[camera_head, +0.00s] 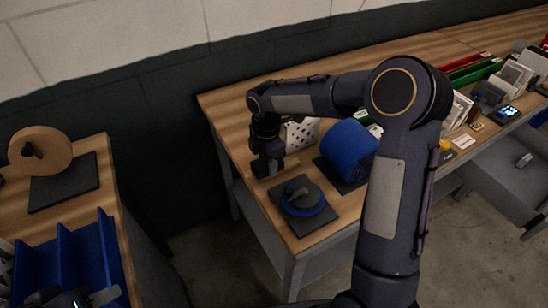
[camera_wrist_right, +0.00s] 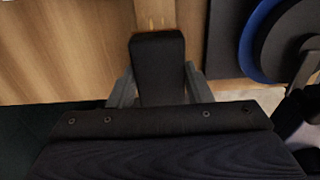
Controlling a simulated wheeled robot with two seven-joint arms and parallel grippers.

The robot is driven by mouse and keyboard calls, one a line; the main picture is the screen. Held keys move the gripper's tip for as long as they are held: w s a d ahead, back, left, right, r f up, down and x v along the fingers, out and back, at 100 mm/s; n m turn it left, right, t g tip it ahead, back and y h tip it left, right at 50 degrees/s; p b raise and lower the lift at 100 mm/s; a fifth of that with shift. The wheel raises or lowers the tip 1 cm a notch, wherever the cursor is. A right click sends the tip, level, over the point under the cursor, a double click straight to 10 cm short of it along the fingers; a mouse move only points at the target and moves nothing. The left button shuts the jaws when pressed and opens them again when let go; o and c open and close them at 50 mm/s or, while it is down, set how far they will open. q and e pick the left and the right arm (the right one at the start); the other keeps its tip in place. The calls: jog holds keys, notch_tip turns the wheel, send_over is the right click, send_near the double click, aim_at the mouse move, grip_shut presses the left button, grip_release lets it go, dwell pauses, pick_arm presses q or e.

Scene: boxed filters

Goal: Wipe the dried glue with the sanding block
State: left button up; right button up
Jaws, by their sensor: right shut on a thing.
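My right gripper (camera_head: 267,168) is low over the near left end of the long wooden table. In the right wrist view my right gripper (camera_wrist_right: 157,88) is shut on a dark block, the sanding block (camera_wrist_right: 158,62), with a finger on each side. In the head view the block is hard to make out against the dark gripper. A pale amber patch, perhaps the dried glue (camera_wrist_right: 155,14), shows on the wood just beyond the block's far end. Grey and dark parts at the bottom left edge seem to be my left gripper (camera_head: 90,298); its jaws are unclear.
A dark pad with a blue-rimmed disc (camera_head: 303,205) lies close right of the gripper. A blue roll (camera_head: 348,150) and a white perforated box (camera_head: 302,133) stand behind. A blue bin (camera_head: 62,258) and tan spool (camera_head: 40,150) are on the left table.

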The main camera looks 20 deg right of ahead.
aim_at(257, 166)
jog(key=shift+s+a+f, duration=0.1)
jog(key=shift+s+a, duration=0.05)
jog(key=shift+a, duration=0.65)
jog(key=shift+s+a+f, duration=0.1)
jog(key=shift+a, duration=0.65)
jog(key=shift+f, duration=0.15)
jog(key=shift+d, duration=0.45)
jog(key=shift+w+d+r+p, duration=0.15)
jog(key=shift+d+p, duration=0.1)
jog(key=shift+d, duration=0.6)
jog(key=shift+w+d+p, duration=0.1)
jog(key=shift+d+p, duration=0.2)
jog(key=shift+d, duration=0.6)
jog(key=shift+w+d+r+p, duration=0.15)
jog(key=shift+d+p, duration=0.1)
jog(key=shift+d, duration=0.6)
jog(key=shift+w+d+f+p, duration=0.15)
jog(key=shift+d, duration=0.65)
jog(key=shift+w+d+f+p, duration=0.1)
jog(key=shift+d+p, duration=0.05)
jog(key=shift+d, duration=0.65)
jog(key=shift+r+p, duration=2.35)
jog(key=shift+r, duration=0.7)
